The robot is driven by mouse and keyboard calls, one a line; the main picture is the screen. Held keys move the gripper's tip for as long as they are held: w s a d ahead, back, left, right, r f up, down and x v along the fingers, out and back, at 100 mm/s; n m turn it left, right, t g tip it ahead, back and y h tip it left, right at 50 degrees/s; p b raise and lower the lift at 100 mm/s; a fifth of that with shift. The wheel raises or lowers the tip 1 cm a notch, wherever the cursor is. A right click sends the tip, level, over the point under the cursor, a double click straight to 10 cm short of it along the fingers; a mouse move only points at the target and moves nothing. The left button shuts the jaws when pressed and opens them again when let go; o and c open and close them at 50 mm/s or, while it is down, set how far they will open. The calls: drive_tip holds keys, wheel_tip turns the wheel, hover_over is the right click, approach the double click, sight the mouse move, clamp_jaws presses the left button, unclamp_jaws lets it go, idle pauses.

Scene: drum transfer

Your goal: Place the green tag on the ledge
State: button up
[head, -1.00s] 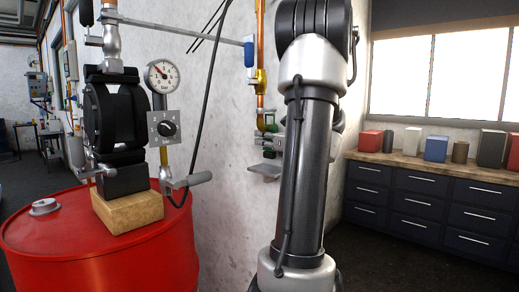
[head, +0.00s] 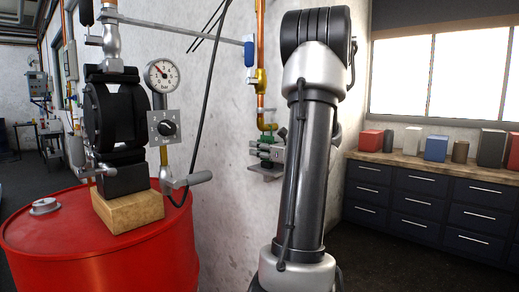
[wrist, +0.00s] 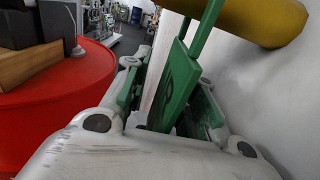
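The green tag (wrist: 175,90), a flat plate with dark lettering and a thin green loop at its top, stands between the fingers of my gripper (wrist: 168,100) in the wrist view. A pale gap shows between the tag and the left finger, and the fingers look spread; contact on the right side is unclear. In the head view, my gripper (head: 272,153) is at the wall, partly behind my arm, just above the grey ledge (head: 264,173). Green parts of tag and gripper blend there. Whether the tag touches the ledge is hidden.
A copper pipe with a yellow fitting (head: 261,80) runs down the wall above the ledge. A yellow cylinder (wrist: 245,18) is close above in the wrist view. The red drum (head: 105,245) with a black pump stands left. A workbench (head: 430,170) stands right.

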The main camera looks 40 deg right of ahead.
drive_tip(key=shift+s+r, duration=0.1)
drive_tip(key=shift+r, duration=0.05)
drive_tip(key=s, duration=1.1)
drive_tip(key=s+a+f+n+g+y, duration=0.1)
drive_tip(key=a+f+n+g+y, duration=0.15)
drive_tip(key=a+n, duration=0.4)
drive_tip(key=a+f+n+g+y, duration=0.2)
drive_tip(key=a+n+g, duration=0.15)
drive_tip(key=a, duration=0.65)
drive_tip(key=s+a+f+n+g+y, duration=0.1)
drive_tip(key=a+f+n+g+y, duration=0.1)
drive_tip(key=a+n+g, duration=0.45)
drive_tip(key=s+a+n+h, duration=0.1)
drive_tip(key=s+n+h, duration=0.3)
drive_tip(key=n, duration=0.5)
drive_tip(key=s+a+f+n+g+h, duration=0.1)
drive_tip(key=s+a+n+h, duration=0.1)
drive_tip(key=s+n, duration=0.3)
drive_tip(key=n+h, duration=0.1)
drive_tip(key=n, duration=0.3)
drive_tip(key=shift+a+f+n+h, duration=0.2)
drive_tip(key=shift+a+n+h, duration=0.1)
drive_tip(key=shift+n+h, duration=0.05)
